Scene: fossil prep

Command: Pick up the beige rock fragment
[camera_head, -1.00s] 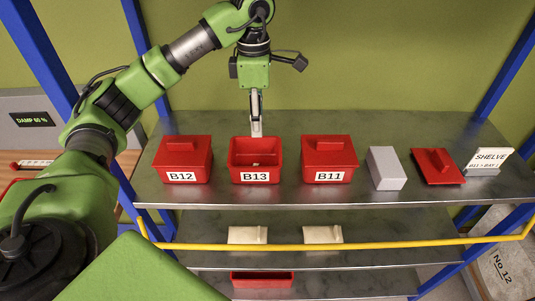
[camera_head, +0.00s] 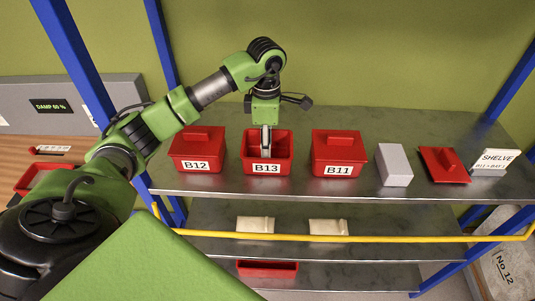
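The open red box B13 (camera_head: 282,168) stands on the top shelf between two lidded boxes. My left gripper (camera_head: 266,153) points straight down with its fingers inside this box. The fingers are seen edge-on, so I cannot tell whether they are open or shut. I cannot make out the beige rock fragment now; the fingers and the front wall of the box cover most of the inside. My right gripper is not in view.
Lidded red boxes B12 (camera_head: 197,152) and B11 (camera_head: 338,155) stand close on either side. A grey block (camera_head: 394,166), a loose red lid (camera_head: 444,166) and a sign (camera_head: 492,162) are to the right. A yellow rail (camera_head: 350,239) crosses in front, below the top shelf (camera_head: 240,186).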

